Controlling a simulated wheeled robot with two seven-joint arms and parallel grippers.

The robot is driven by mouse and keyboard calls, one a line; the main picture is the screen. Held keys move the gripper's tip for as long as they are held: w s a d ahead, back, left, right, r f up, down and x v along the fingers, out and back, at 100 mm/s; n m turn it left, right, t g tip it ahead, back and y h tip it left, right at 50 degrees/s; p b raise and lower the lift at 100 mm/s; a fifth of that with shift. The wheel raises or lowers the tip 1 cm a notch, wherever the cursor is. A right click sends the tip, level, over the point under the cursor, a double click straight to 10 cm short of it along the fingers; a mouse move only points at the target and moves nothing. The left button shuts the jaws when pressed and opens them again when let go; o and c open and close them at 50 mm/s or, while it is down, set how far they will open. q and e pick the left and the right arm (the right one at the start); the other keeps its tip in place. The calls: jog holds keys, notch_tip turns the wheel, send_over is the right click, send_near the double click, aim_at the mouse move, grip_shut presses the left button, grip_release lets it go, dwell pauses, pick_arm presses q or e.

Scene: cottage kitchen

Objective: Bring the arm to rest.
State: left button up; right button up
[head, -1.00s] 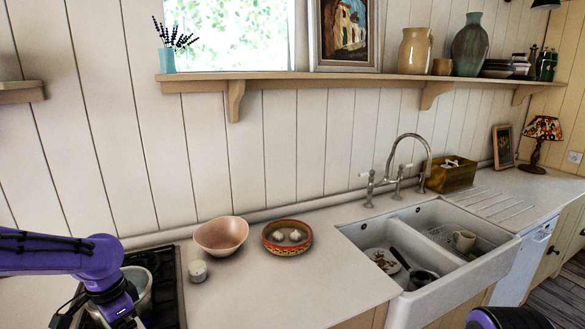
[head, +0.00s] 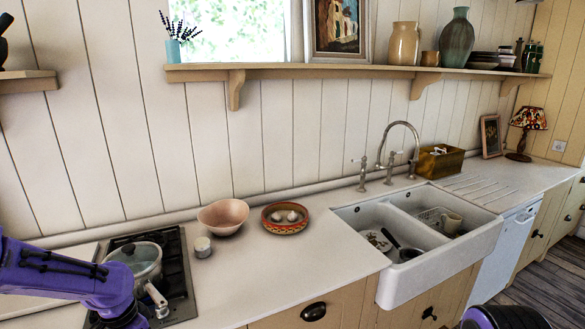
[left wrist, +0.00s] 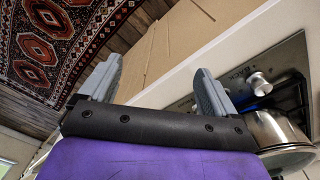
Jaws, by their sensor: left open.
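My left arm (head: 65,280) reaches in from the left edge of the head view, low beside the stove. Its gripper shows in the left wrist view (left wrist: 158,85), with its two grey fingers spread wide and nothing between them. In that view the fingers stand against the cabinet fronts and the counter edge, with a steel pot off to the right. A purple and black part of me (head: 505,317) shows at the bottom right of the head view. My right gripper is not in view.
A lidded steel pot (head: 142,259) stands on the stove (head: 178,275) close to my left arm. The sink (head: 450,258) holds dishes. A patterned rug (left wrist: 60,50) lies on the floor.

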pick_arm(q)
jog(key=s+d+f+n+t+b, duration=0.1)
jog(key=s+d+f+n+b, duration=0.15)
jog(key=f, duration=0.55)
jog(key=s+d+f+n+b, duration=0.2)
jog(key=s+d+f, duration=0.15)
jog(key=f, duration=0.45)
jog(key=s+d+f+n+t+b, duration=0.1)
jog(key=s+d+f+n+b, duration=0.15)
jog(key=f, duration=0.55)
jog(key=s+a+f+n+y+b, duration=0.1)
jog(key=s+f, duration=0.3)
jog(key=s, duration=0.4)
jog(key=s+a+f+n+y+b, duration=0.1)
jog(key=s+f+n+y+b, duration=0.1)
jog(key=s, duration=0.7)
notch_tip(320, 180, down, 3)
jog(key=shift+s+a+r+n+t+y+b, duration=0.15)
jog(key=shift+a+n+t+y+b, duration=0.2)
jog(key=shift+n, duration=0.45)
jog(key=shift+d, duration=0.1)
